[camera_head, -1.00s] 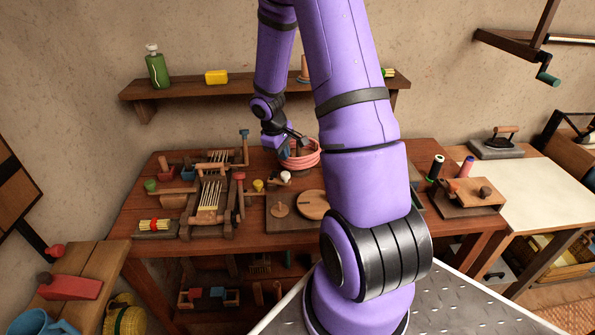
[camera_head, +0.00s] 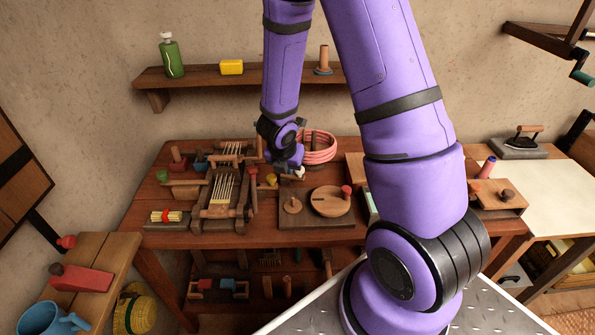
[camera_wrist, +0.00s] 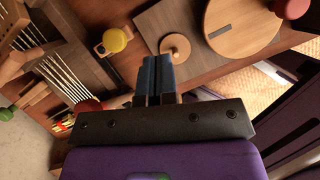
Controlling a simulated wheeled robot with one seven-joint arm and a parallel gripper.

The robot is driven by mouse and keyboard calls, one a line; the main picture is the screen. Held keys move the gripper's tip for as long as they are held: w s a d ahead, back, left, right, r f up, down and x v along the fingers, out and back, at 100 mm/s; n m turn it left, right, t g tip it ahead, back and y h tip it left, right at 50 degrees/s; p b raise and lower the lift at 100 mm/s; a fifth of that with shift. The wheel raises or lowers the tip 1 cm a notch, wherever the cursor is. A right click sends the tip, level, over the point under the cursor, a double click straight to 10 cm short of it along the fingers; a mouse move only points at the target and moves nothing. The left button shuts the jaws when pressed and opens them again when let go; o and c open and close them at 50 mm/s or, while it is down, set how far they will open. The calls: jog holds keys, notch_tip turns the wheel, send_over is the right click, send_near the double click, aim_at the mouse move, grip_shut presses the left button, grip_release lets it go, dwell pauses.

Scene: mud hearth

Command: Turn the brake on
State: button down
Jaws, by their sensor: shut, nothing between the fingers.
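No part is clearly marked as the brake, and I cannot tell which knob or lever it is. A small wooden loom (camera_head: 222,187) with pale strings stands on the table. A red-topped post (camera_head: 253,172) is at its right side. A large wooden disc (camera_head: 331,201) with a red knob lies further right, beside a small disc (camera_head: 292,205). My gripper (camera_wrist: 158,60) is shut and empty above the table, near the yellow knob and small disc.
A pink coiled ring (camera_head: 318,148) stands behind my wrist. A yellow bundle (camera_head: 166,216) lies at the table's (camera_head: 300,237) front left. A shelf (camera_head: 200,77) with a green bottle (camera_head: 171,56) is above. My arm hides part of the table's right side.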

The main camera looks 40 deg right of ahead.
jog(key=x, duration=0.7)
jog(key=shift+f, duration=0.2)
jog(key=shift+w+d+f, duration=0.2)
jog(key=shift+w+d, duration=0.8)
jog(key=shift+d, duration=0.2)
jog(key=shift+w+d, duration=0.35)
jog(key=shift+d, duration=0.15)
jog(key=shift+d, duration=0.1)
jog(key=shift+w+d, duration=0.1)
jog(key=shift+d, duration=0.65)
jog(key=shift+a, duration=0.15)
